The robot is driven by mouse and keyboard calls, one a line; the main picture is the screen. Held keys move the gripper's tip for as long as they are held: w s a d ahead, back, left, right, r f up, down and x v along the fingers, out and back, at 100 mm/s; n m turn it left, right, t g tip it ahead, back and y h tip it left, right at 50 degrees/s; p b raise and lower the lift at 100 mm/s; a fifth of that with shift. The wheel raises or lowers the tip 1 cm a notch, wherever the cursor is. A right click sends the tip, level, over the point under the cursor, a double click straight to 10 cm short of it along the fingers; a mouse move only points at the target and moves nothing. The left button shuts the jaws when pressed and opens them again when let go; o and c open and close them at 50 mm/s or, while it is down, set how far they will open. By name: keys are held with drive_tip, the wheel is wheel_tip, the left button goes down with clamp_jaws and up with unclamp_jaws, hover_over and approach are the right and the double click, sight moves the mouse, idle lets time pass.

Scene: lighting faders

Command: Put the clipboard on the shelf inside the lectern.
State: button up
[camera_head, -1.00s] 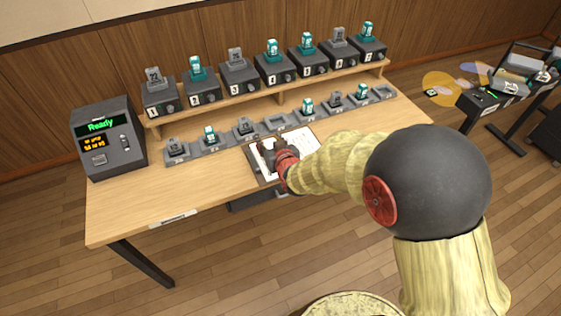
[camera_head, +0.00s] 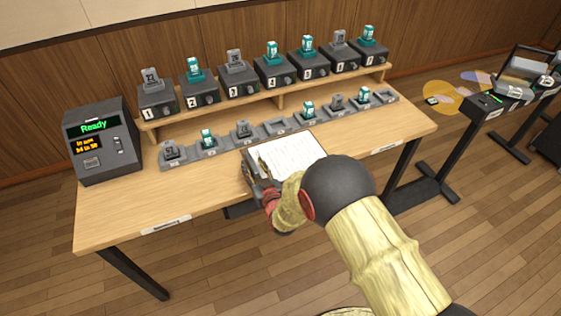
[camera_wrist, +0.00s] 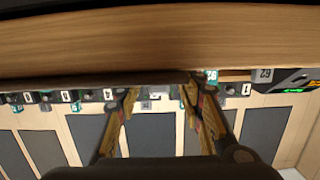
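The clipboard (camera_head: 291,157), a dark board with a white printed sheet, lies on the wooden table at its front edge in the head view. My gripper (camera_head: 262,174) is at its left front corner. In the wrist view my gripper (camera_wrist: 160,92) has its two fingers spread apart, with a clear gap between them. A thin dark edge, probably the clipboard's (camera_wrist: 50,84), runs along the fingertips there. I cannot tell whether the fingers touch it. I cannot make out a lectern for certain.
The table (camera_head: 125,210) carries a row of trays with grey and teal blocks behind the clipboard. Numbered fader boxes (camera_head: 239,85) stand on a raised shelf. A "Ready" console (camera_head: 102,140) stands at left. Black stands (camera_head: 485,105) are at right. Floor in front is clear.

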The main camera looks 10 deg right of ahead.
drive_tip(key=shift+x, duration=1.1)
drive_tip(key=c, duration=0.3)
drive_tip(key=shift+f, duration=0.1)
clamp_jaws()
